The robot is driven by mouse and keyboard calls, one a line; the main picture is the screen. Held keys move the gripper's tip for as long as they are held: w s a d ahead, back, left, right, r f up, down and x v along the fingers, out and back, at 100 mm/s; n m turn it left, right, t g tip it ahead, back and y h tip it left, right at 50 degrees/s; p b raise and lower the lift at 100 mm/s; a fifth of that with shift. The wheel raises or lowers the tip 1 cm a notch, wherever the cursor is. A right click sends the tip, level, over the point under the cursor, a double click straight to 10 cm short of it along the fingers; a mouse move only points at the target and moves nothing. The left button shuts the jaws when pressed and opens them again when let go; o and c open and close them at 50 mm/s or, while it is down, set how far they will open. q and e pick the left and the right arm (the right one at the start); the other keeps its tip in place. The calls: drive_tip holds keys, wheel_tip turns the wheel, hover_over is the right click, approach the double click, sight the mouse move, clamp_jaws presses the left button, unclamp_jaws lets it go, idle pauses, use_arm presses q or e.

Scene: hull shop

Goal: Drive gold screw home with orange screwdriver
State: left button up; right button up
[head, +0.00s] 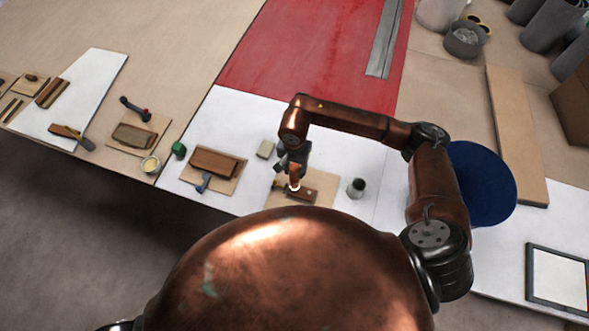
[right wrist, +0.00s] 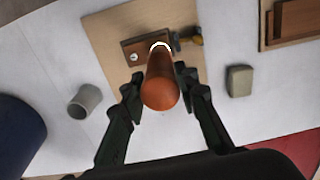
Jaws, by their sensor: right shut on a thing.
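My right gripper (head: 292,166) is shut on the orange screwdriver (head: 295,180) and holds it above a small wooden block (head: 303,195). In the right wrist view, the gripper's fingers (right wrist: 159,84) flank the screwdriver's round orange handle (right wrist: 160,88). The wooden block (right wrist: 146,48) lies behind it on a tan board (right wrist: 108,30). A white ring shows around the screwdriver's far end, over the block. A small pale round spot (right wrist: 134,57) is on the block. I cannot make out the gold screw or the screwdriver's tip. My left gripper is out of view.
A dark tool with a yellowish end (right wrist: 190,40) lies beside the block. A grey-white cup (head: 356,187) and a pale small block (head: 265,149) stand nearby on the white sheet (head: 228,121). Another board with a brown block (head: 213,162) lies to the left. The table's front edge is close.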

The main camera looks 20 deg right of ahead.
drive_tip(key=shift+f+b, duration=0.3)
drive_tip(key=shift+b, duration=0.6)
idle(2.0)
drive_tip(key=shift+r+p, duration=0.95)
drive_tip(key=shift+r, duration=2.6)
